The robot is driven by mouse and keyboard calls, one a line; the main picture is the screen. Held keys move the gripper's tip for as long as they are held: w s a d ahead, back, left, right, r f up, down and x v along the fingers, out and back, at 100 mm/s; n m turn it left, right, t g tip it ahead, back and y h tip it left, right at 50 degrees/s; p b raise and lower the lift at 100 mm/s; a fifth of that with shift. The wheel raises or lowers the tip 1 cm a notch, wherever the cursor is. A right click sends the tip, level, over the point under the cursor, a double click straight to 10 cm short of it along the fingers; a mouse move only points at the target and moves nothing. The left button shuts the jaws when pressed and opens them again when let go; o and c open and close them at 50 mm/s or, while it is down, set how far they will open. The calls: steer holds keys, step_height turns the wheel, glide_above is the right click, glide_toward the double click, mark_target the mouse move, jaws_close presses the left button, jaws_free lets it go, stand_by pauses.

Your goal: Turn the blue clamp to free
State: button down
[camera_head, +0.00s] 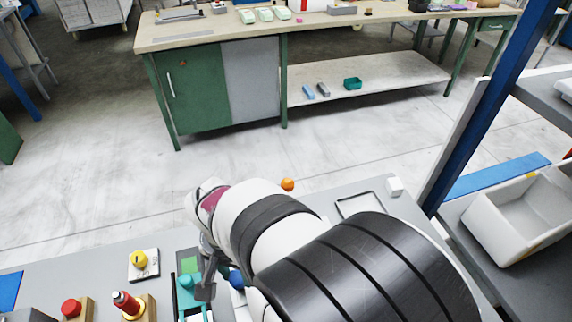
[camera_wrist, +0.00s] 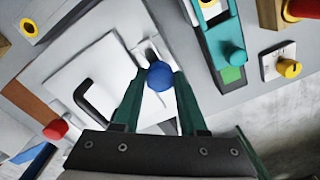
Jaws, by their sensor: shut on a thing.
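The blue clamp shows as a round blue knob (camera_wrist: 160,76) on a pale metal bracket beside a white plate (camera_wrist: 105,70) with a black handle. In the head view the blue knob (camera_head: 236,279) is partly hidden behind my arm. My gripper (camera_wrist: 159,84) is shut on the blue knob, with one green finger on each side of it. In the head view my gripper (camera_head: 207,280) is seen only in part, low over the bench. The angle of the clamp's lever is hard to tell.
A teal clamp (camera_wrist: 212,32) with a teal knob (camera_wrist: 233,55) and green pad stands close by. A yellow knob (camera_wrist: 288,68) and a red knob (camera_wrist: 55,129) are farther off. In the head view a red-topped post (camera_head: 126,303) stands at the front left. An orange ball (camera_head: 288,184) lies beyond my arm.

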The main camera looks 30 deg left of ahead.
steer(key=shift+c, duration=2.2)
jaws_free()
step_height(320, 180, up, 16)
steer(key=shift+f, duration=0.1)
